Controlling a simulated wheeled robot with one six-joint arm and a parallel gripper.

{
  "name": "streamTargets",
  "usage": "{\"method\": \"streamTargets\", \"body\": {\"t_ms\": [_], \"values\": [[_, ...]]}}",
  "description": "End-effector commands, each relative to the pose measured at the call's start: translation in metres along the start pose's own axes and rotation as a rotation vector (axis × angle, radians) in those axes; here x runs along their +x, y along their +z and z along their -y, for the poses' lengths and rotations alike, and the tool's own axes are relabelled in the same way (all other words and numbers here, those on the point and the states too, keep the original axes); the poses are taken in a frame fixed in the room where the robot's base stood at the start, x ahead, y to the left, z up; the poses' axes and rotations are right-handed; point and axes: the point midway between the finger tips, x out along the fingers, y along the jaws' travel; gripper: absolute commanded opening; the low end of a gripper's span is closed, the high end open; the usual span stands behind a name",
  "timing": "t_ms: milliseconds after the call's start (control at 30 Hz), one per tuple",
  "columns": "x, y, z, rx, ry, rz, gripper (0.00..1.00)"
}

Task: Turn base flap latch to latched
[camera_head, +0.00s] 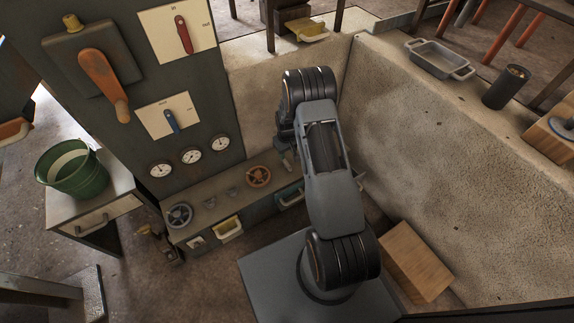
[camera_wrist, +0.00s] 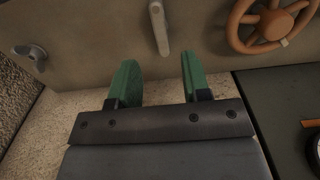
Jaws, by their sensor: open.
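In the wrist view my gripper (camera_wrist: 158,70) is open, its two green fingers apart with nothing between them. A slim pale grey lever (camera_wrist: 159,28) lies on a grey-brown surface just beyond the fingertips, roughly in line with the gap. It appears apart from both fingers. A grey turn-handle with a rounded knob (camera_wrist: 30,53) is on the same surface, at the left. I cannot tell for sure which of the two is the base flap latch. In the head view my arm hides most of this area and my gripper.
An orange handwheel (camera_wrist: 268,24) stands right of the lever; it also shows in the head view (camera_head: 258,177) on the low ledge, with a grey handwheel (camera_head: 180,215) at its end. A rough concrete wall (camera_head: 440,120) rises at the right. A wooden box (camera_head: 416,262) sits on the floor.

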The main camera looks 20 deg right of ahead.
Motion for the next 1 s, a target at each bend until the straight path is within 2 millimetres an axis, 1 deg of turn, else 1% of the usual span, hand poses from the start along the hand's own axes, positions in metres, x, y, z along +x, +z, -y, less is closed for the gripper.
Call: {"method": "streamTargets", "body": {"t_ms": [33, 100, 233, 400, 600, 933, 1000], "values": [[0.015, 0.000, 0.000, 0.000, -0.001, 0.001, 0.44], [0.027, 0.000, 0.000, 0.000, -0.001, 0.002, 0.44], [0.048, 0.000, 0.000, 0.000, 0.000, 0.001, 0.44], [0.066, 0.000, 0.000, 0.000, 0.000, 0.001, 0.44], [0.076, 0.000, 0.000, 0.000, 0.000, -0.001, 0.44], [0.077, 0.000, 0.000, 0.000, 0.000, -0.001, 0.44], [0.077, 0.000, 0.000, 0.000, 0.000, -0.001, 0.37]]}}
